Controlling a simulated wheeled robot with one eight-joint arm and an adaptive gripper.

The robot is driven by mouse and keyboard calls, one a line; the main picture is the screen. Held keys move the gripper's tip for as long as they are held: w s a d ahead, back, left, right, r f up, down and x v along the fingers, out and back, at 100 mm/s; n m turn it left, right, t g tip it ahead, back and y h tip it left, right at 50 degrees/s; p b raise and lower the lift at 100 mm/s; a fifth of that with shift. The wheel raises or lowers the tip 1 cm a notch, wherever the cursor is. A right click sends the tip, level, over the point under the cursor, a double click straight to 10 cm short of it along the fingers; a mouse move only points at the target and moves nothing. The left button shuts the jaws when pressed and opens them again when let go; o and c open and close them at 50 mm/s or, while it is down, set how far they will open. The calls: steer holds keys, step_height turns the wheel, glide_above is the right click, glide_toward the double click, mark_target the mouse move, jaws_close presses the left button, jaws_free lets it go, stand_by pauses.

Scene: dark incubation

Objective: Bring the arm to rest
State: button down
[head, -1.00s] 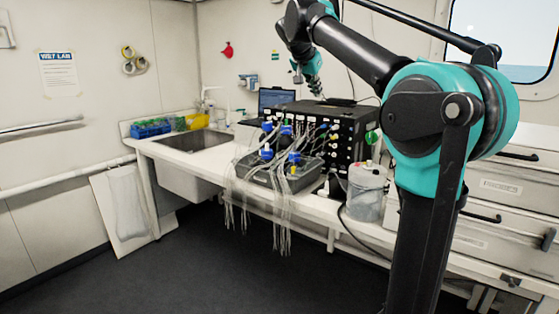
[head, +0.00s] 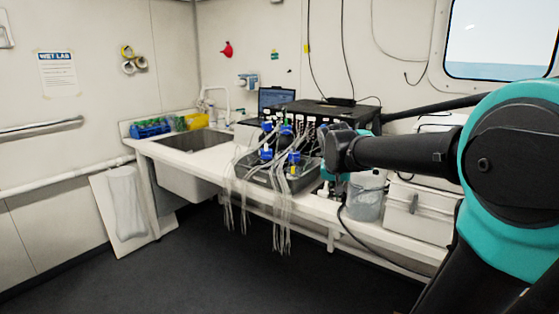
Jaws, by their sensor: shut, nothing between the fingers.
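My arm (head: 405,152) comes in from the right edge and reaches left across the right part of the bench. Its near joint, teal and black, fills the lower right of the head view. Its far dark joint (head: 340,150) lies in front of the right end of the black instrument box, with a bit of teal below it. My gripper cannot be made out; it is hidden behind the arm's far end.
A white bench (head: 205,160) with a sink (head: 195,141) runs along the back wall. It carries a laptop (head: 275,98), a black instrument box (head: 345,110), a grey tray (head: 262,176) of blue-capped parts with hanging tubes, and a clear container (head: 367,200). Dark floor in front is clear.

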steer(key=s+f+n+g+y, duration=0.1)
steer(key=s+f+n+y, duration=0.1)
steer(key=s+f, duration=1.9)
steer(key=shift+d+n, duration=0.3)
steer(key=shift+n, duration=0.4)
steer(key=shift+s, duration=0.1)
